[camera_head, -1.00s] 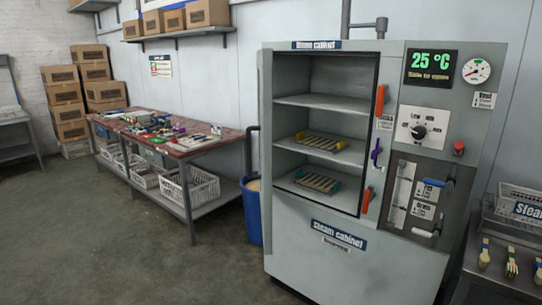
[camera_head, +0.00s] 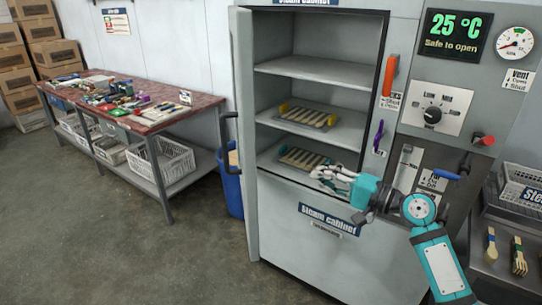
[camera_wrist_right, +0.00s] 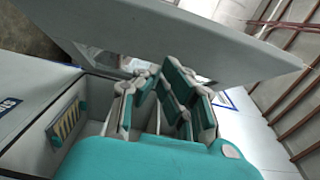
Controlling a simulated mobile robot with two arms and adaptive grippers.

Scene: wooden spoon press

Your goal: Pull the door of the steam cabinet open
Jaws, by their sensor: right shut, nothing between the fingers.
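The steam cabinet (camera_head: 330,275) stands open in the head view. Its grey door (camera_head: 243,150) is swung out at the left side, seen nearly edge-on, with a dark handle (camera_head: 229,142) on its outer face. In the right wrist view a large grey panel, apparently the door (camera_wrist_right: 190,40), crosses above the fingers. My right gripper (camera_head: 318,177) is shut and empty, in front of the cabinet opening's lower right part. Its fingers also show in the right wrist view (camera_wrist_right: 165,78). I cannot tell whether it touches the door. My left gripper is not in view.
Two racks of spoons sit on the shelves, an upper (camera_head: 306,117) and a lower (camera_head: 305,158). An orange handle (camera_head: 389,76) and purple lever (camera_head: 378,136) are on the right frame. A blue bin (camera_head: 231,190) stands behind the door, beside a cluttered table (camera_head: 150,128). Floor at left is clear.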

